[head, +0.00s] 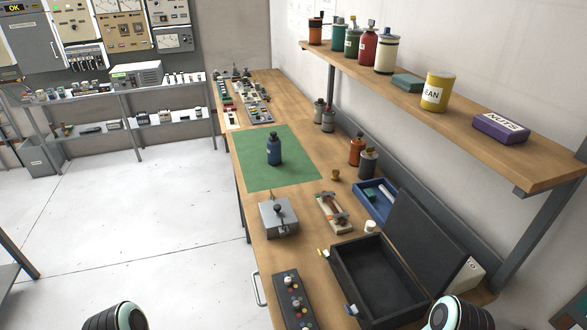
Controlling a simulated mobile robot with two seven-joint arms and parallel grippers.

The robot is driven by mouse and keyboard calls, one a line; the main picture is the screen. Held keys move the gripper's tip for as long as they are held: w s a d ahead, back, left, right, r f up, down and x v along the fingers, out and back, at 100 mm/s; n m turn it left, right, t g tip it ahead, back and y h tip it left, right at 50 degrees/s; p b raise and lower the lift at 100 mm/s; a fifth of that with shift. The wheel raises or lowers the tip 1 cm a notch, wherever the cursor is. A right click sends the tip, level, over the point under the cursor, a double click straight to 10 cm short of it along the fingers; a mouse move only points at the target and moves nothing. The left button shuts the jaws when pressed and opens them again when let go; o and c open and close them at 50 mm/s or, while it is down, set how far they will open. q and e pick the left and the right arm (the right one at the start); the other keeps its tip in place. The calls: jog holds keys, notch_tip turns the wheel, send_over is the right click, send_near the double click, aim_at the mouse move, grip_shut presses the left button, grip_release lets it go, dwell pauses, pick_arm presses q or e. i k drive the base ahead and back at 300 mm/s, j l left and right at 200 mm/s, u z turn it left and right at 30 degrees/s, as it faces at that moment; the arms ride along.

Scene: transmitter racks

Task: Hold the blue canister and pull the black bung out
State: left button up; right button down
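The blue canister (274,152) stands upright on the green mat (255,176) on the wooden workbench. The black bung (273,135) sits in its top. Nothing touches the canister. Parts of my two arms show at the bottom edge of the head view, one at the lower left and one at the lower right. Both are well short of the canister. Neither gripper's fingers show.
A grey box with a knob (279,218) stands in front of the mat. An open black case (377,280) and a button panel (292,297) lie nearer. A shelf (460,118) with bottles and tins overhangs the right side. The mat around the canister is clear.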

aim_at(273, 149)
jog(key=k+z, duration=0.15)
jog(key=k, duration=0.45)
jog(key=k+l+z, duration=0.15)
jog(key=k, duration=0.5)
jog(key=z, duration=1.7)
jog(key=j+z, duration=0.45)
jog(key=j, duration=0.4)
jog(key=k+j, duration=0.1)
jog(key=j, duration=0.4)
jog(key=k+j, duration=0.1)
jog(key=j, duration=0.45)
jog(key=k+j, duration=0.1)
jog(key=j, duration=0.4)
jog(key=k+j, duration=0.1)
jog(key=j, duration=0.45)
jog(key=k+j, duration=0.1)
jog(key=j, duration=0.4)
jog(key=k+j, duration=0.1)
jog(key=j, duration=0.45)
